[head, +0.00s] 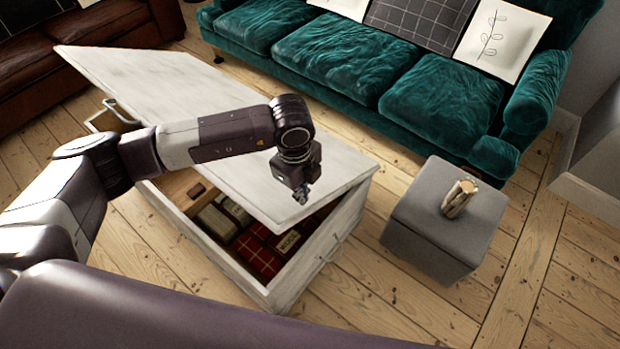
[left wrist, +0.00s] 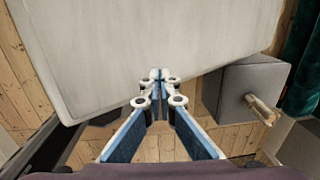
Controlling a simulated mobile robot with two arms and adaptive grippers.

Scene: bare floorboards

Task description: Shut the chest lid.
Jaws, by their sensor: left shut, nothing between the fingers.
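The chest (head: 285,294) is a whitewashed wooden box standing on the floor. Its pale lid (head: 200,88) is partly raised, tilted over the box with a gap along the near side. Through the gap I see boxes and a red checked cloth inside. My left gripper (head: 301,197) is above the lid's near right part, pointing down, shut and empty. In the left wrist view, the lid (left wrist: 150,45) fills the upper part, and the shut fingers (left wrist: 159,75) overlap its edge. I cannot tell whether they touch it. My right gripper is not in view.
A grey cube stool (head: 432,225) with a small bundle of wood (head: 459,198) on it stands right of the chest. A green sofa (head: 340,62) is behind, and a brown leather sofa (head: 30,70) is at the upper left. Bare floorboards lie around the chest.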

